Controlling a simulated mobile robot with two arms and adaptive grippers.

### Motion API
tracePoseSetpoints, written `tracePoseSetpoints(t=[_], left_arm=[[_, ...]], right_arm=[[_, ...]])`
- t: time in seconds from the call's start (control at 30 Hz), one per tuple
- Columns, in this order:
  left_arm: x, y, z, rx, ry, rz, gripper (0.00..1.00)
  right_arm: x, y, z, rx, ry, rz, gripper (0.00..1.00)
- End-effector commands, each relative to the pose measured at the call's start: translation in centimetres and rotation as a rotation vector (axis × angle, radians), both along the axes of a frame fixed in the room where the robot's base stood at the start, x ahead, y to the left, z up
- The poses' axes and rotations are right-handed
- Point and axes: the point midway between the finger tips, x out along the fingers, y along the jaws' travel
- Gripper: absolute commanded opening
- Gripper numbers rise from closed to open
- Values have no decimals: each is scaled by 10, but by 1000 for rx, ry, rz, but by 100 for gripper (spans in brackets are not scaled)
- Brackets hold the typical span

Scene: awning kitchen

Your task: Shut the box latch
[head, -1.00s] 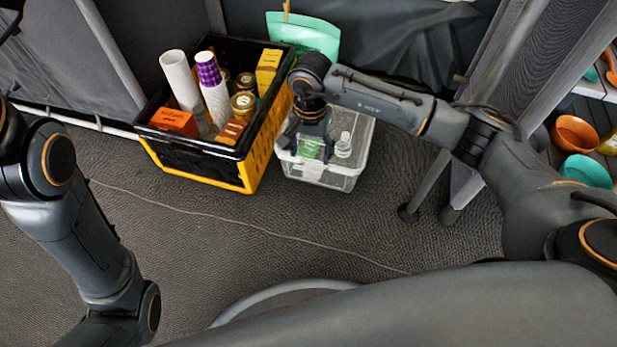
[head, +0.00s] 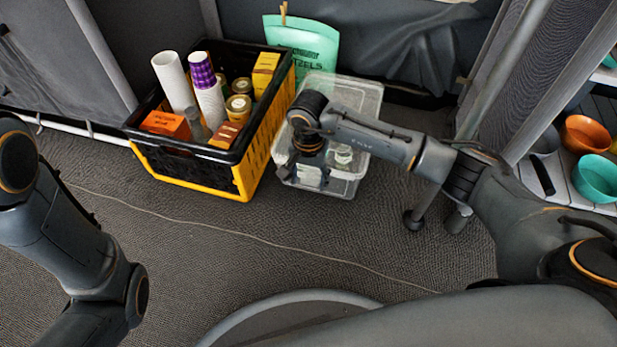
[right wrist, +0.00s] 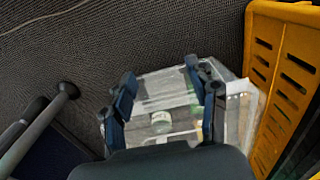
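The clear plastic box (head: 352,178) stands on the floor right of the black-and-yellow crate. A clear panel (head: 360,92), which looks like its lid, shows at the back behind my right forearm. My right gripper (head: 312,165) points down over the box's front left part; its wrist hides much of the box. In the right wrist view, the fingers of this gripper (right wrist: 163,77) are spread apart, with the box (right wrist: 170,85) showing between them. I cannot tell whether they touch it. I cannot make out the latch clearly. My left arm is at the left; its gripper is out of frame.
The crate (head: 190,182), full of cups, jars and cartons, stands close on the box's left. A mint pouch (head: 305,45) is behind. A tent leg (head: 425,205) is to the right, with bowls (head: 585,135) on a shelf beyond. Floor in front is free, crossed by a thin cord.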

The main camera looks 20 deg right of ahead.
Motion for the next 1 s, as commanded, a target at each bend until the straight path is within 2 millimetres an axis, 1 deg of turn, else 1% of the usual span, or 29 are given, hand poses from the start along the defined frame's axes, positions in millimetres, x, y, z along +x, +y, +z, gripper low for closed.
tracePoseSetpoints(t=[0.03, 0.1, 0.2, 0.57, 0.77, 1.0], left_arm=[[0, 0, 0, 0, 0, 0, 26], [0, 0, 0, 0, 0, 0, 26], [0, 0, 0, 0, 0, 0, 26], [0, 0, 1, 1, 0, 0, 26], [0, 0, 3, 1, 1, 1, 26], [0, 0, 1, 0, 1, 0, 26]], right_arm=[[0, 0, 0, 0, 0, 0, 42], [0, 0, 0, 0, 0, 0, 27], [0, 0, 0, 0, 0, 0, 10], [-1, 1, -2, -32, -46, 3, 9], [-3, 2, -9, -101, -148, 5, 9], [-5, 4, -24, -223, -327, 6, 9]])
